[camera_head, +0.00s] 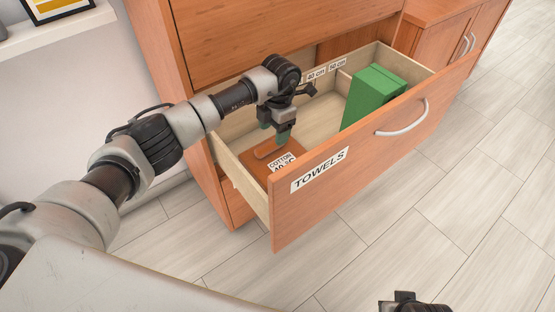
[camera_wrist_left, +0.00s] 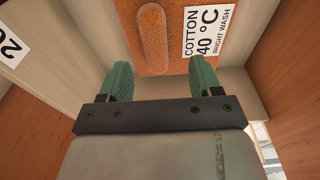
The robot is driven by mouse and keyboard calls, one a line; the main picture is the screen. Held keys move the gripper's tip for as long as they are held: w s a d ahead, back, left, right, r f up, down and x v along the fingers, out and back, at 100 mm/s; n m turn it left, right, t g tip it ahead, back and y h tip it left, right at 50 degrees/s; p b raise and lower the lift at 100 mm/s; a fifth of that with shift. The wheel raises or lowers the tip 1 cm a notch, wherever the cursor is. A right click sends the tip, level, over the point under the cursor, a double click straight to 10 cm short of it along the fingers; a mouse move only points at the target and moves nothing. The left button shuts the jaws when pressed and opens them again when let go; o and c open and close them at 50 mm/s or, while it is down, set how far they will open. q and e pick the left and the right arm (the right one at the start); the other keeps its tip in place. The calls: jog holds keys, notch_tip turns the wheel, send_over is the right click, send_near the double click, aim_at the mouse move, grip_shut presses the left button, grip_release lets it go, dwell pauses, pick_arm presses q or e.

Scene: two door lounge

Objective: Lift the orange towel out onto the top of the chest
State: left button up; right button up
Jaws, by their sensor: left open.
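The orange towel (camera_head: 268,152) lies in the left part of the open drawer (camera_head: 340,155). It has a raised ridge on top and a white label reading COTTON 40 °C. In the left wrist view the towel (camera_wrist_left: 137,55) is ahead of the fingers, with the ridge between their lines. My left gripper (camera_head: 276,132) is over the drawer, just above or beside the towel, with its green fingers pointing down. In the wrist view the left gripper (camera_wrist_left: 163,82) is open with nothing between the fingers. The chest (camera_head: 270,35) stands behind the drawer. My right gripper (camera_head: 410,304) barely shows at the bottom edge.
A green block-like item (camera_head: 372,95) stands in the drawer's right part. The drawer front has a TOWELS label (camera_head: 319,170) and a pale handle (camera_head: 403,118). A cabinet (camera_head: 447,30) stands at the right. The floor (camera_head: 440,210) in front is clear.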

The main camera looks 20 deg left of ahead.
aim_at(270, 143)
pick_arm(q)
jog(key=shift+a+f, duration=0.1)
jog(key=shift+f, duration=0.6)
jog(key=f, duration=0.2)
jog(key=a+f+b, duration=0.1)
jog(key=f, duration=0.1)
jog(key=shift+s+f, duration=0.15)
pick_arm(e)
jog(key=v, duration=0.4)
jog(key=shift+w+d, duration=0.1)
jog(key=shift+w, duration=0.1)
pick_arm(q)
jog(key=c, duration=1.2)
